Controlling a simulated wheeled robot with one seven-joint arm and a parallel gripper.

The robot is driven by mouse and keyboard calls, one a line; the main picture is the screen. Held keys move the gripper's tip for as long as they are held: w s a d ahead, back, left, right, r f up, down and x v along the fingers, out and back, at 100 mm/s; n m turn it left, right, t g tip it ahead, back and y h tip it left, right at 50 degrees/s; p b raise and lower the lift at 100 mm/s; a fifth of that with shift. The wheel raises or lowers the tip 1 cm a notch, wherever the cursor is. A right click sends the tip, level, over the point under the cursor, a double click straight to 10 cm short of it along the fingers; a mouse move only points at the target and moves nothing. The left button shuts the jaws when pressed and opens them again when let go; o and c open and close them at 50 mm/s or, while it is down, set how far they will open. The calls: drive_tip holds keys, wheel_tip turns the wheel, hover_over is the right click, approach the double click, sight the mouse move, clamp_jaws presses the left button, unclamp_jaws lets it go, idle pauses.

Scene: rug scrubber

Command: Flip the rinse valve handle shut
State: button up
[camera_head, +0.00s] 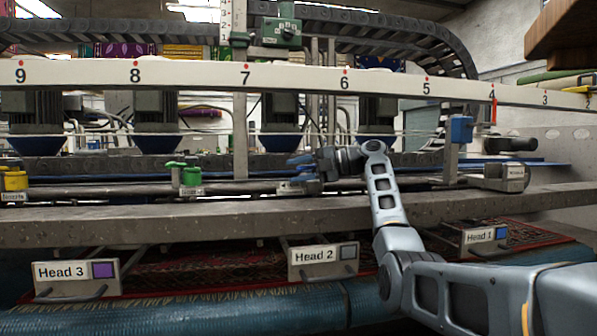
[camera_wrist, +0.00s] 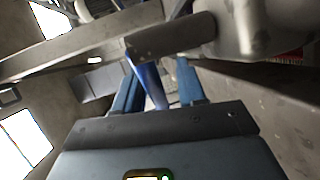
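A blue valve handle (camera_head: 300,159) sits on the pipe behind the grey beam, near the middle of the head view. A small label plate (camera_head: 297,187) is below it, too small to read. My gripper (camera_head: 320,162) reaches in from the right at the handle and partly hides the valve. In the wrist view, the blue handle (camera_wrist: 151,86) lies between the two blue fingers of my gripper (camera_wrist: 157,66). It is close to the left finger, with a visible gap to the right finger. I cannot tell whether the left finger touches it.
A green valve (camera_head: 190,174) and a yellow valve (camera_head: 14,180) stand on the same pipe to the left. The grey beam (camera_head: 130,222) runs in front. A numbered white rail (camera_head: 190,74) crosses above. A dark grey cylindrical bar (camera_wrist: 170,36) lies just ahead of the fingertips.

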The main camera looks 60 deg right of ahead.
drive_tip(key=shift+r, duration=0.1)
drive_tip(key=shift+o, duration=0.8)
drive_tip(key=r, duration=0.4)
drive_tip(key=shift+s+d+r, duration=0.15)
drive_tip(key=shift+d+r, duration=0.05)
drive_tip(key=o, duration=0.5)
drive_tip(key=s+d+r, duration=0.4)
drive_tip(key=s+r, duration=0.1)
drive_tip(key=s, duration=0.2)
drive_tip(key=shift+b, duration=0.3)
drive_tip(key=s, duration=0.1)
drive_tip(key=s+r, duration=0.1)
drive_tip(key=r, duration=0.1)
drive_tip(key=shift+s+d, duration=0.25)
drive_tip(key=shift+s, duration=0.15)
drive_tip(key=c, duration=0.7)
drive_tip(key=shift+o, duration=0.2)
drive_tip(key=shift+s+d+f, duration=0.2)
drive_tip(key=shift+d+f, duration=0.05)
